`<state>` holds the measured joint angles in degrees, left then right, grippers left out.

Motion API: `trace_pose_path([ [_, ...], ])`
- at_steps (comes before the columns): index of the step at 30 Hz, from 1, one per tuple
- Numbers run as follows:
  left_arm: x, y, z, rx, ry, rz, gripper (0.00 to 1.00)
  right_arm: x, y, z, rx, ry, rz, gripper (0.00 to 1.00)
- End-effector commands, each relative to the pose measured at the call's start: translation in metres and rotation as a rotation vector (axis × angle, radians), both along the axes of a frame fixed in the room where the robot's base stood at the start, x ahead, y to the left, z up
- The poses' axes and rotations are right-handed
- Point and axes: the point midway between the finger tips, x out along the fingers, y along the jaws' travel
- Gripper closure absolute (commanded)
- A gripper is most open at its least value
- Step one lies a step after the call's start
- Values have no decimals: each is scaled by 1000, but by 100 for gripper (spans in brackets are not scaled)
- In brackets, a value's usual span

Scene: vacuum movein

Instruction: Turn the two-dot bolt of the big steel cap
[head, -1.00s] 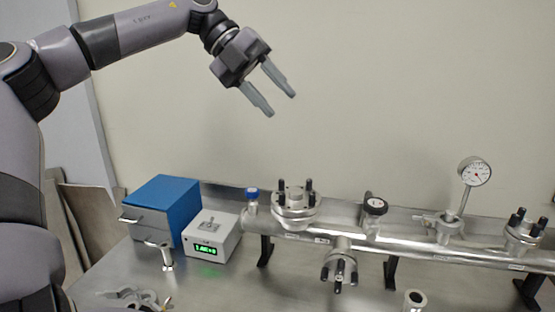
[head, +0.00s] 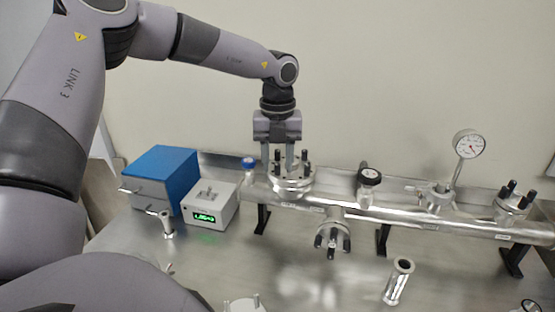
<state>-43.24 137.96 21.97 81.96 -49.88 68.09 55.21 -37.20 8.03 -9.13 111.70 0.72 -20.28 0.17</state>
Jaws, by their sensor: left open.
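The big steel cap (head: 293,187) is a round flange on top of the steel pipe's left part, with several dark upright bolts. A dark bolt (head: 306,160) shows at its right side. My left gripper (head: 277,167) points straight down over the cap's left part, its two grey fingers apart. The fingertips are close to the left bolts and hide part of them. I cannot tell whether a bolt stands between the fingers or whether they touch. The dot marks on the bolts are too small to read. My right gripper is out of view.
A blue-knobbed valve (head: 249,164) stands just left of the cap. A black-knobbed valve (head: 369,176), a dial gauge (head: 469,145) and a smaller bolted flange (head: 513,203) stand to the right. A blue box (head: 163,178) and a white display box (head: 210,206) are at left.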

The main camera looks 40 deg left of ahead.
Motion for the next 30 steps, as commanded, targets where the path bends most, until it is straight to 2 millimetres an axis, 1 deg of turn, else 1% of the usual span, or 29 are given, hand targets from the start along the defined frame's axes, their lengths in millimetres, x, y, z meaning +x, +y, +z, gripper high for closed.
trace_pose_path([
  [3, 0, 0, -6, -1, 1, -1, 59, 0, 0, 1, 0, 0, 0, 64],
  [10, 0, 0, -7, -1, -1, 0, 59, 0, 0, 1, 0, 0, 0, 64],
  [11, 0, 0, -7, -1, -1, 0, 62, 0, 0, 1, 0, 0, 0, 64],
  [12, 0, 0, -7, -1, -1, 0, 75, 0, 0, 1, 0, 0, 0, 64],
  [14, 0, 0, -7, -1, -1, 0, 95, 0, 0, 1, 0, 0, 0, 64],
  [15, 0, 0, -7, -1, -1, 0, 100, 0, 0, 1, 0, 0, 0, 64],
  [24, 0, 0, -8, -1, -1, -16, 100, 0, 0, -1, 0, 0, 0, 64],
  [30, 0, 0, -9, -1, -2, -95, 100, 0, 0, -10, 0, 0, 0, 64],
])
